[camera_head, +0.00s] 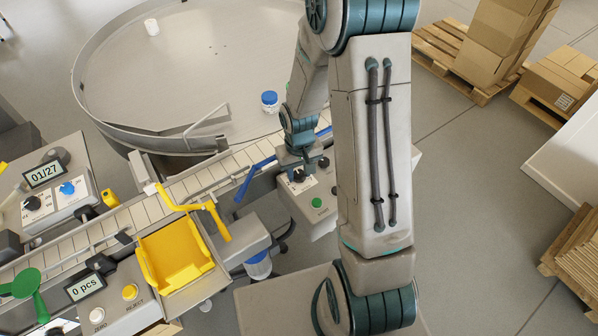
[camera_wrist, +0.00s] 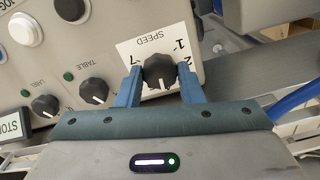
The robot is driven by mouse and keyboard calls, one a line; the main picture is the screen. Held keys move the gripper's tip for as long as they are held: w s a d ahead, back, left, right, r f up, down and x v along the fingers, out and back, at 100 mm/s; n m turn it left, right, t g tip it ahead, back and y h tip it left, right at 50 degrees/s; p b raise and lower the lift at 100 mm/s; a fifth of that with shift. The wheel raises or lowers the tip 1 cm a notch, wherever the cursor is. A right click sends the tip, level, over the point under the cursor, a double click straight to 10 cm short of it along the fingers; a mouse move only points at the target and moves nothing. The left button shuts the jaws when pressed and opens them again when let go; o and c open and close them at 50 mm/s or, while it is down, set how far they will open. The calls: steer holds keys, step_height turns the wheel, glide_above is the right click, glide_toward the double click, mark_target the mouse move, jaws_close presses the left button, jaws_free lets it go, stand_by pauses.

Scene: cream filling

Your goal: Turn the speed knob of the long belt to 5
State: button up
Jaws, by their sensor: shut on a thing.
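The black speed knob (camera_wrist: 159,68) sits on a white plate printed SPEED, upside down in the wrist view. The digits 1, 2 and 7 show around it; the other digits are hidden. My gripper (camera_wrist: 161,80) has its two blue fingers shut on the knob's sides. In the head view, my gripper (camera_head: 297,161) reaches down to the knob on the grey control box (camera_head: 318,222) beside the belt (camera_head: 115,220).
In the head view, a green button (camera_head: 317,202) sits close by. A yellow bin (camera_head: 176,254) stands left of the box.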

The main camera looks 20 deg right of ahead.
mark_target(299, 175)
steer(key=m+b, duration=0.2)
steer(key=m, duration=0.1)
steer(key=shift+f+m+b, duration=0.1)
steer(key=shift+m+b, duration=0.2)
steer(key=shift+b, duration=0.05)
steer(key=shift+m+b, duration=0.55)
steer(key=shift+m, duration=0.85)
steer(key=o, duration=1)
steer(key=shift+a, duration=0.1)
steer(key=shift+r, duration=0.2)
step_height(299, 175, up, 14)
steer(key=b, duration=0.1)
steer(key=shift+s, duration=0.1)
